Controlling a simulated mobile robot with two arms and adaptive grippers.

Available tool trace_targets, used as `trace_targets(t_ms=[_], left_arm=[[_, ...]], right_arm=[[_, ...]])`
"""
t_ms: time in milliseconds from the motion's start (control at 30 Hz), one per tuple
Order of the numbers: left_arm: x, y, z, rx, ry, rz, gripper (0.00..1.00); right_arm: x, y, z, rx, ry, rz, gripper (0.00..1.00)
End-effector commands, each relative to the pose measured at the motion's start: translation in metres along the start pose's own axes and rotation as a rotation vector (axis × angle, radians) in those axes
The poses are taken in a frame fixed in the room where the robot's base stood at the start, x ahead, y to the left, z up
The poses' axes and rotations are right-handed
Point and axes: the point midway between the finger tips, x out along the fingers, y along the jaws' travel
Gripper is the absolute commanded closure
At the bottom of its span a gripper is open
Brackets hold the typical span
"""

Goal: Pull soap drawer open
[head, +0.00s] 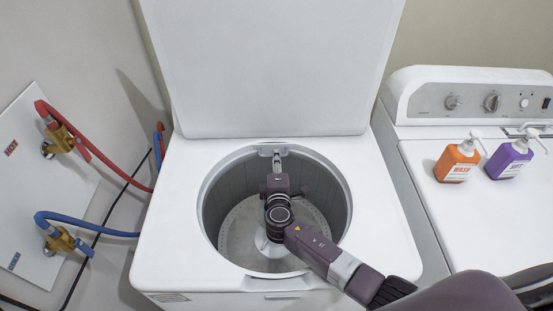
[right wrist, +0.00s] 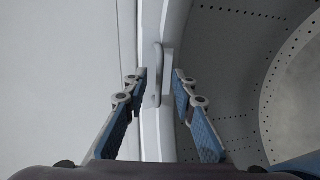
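The white washer (head: 165,230) stands with its lid (head: 270,65) up and its round tub open. The soap drawer (head: 265,151) is at the back inner rim of the tub, mostly covered by my gripper in the head view. In the right wrist view, the drawer's small upright handle (right wrist: 158,75) shows ahead, between the fingertips. My right gripper (head: 277,160) reaches over the tub to the back rim. Its fingers (right wrist: 160,88) are open, one on each side of the handle, with gaps visible. Whether the drawer is fully shut is hard to tell. My left gripper is not in view.
The tub's perforated wall (right wrist: 225,70) is close on the right in the wrist view. A dryer (head: 430,215) stands to the right, with an orange bottle (head: 457,164) and a purple bottle (head: 508,160) on top. Red and blue hoses (head: 95,222) run along the left wall.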

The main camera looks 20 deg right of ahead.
Motion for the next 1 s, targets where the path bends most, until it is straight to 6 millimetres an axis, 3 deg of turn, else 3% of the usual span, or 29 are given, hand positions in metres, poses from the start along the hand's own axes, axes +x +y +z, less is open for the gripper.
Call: trace_targets(t_ms=[433,667,1000], left_arm=[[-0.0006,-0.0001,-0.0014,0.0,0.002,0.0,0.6],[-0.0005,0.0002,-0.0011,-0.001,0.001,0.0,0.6],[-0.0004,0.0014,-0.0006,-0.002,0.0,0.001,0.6]], right_arm=[[0.0097,-0.0001,0.0,0.0,0.0,0.0,0.76],[0.0096,-0.0002,0.0002,0.0,0.0,0.0,1.0],[0.0096,-0.0002,0.0004,-0.001,0.0,0.0,1.0]])
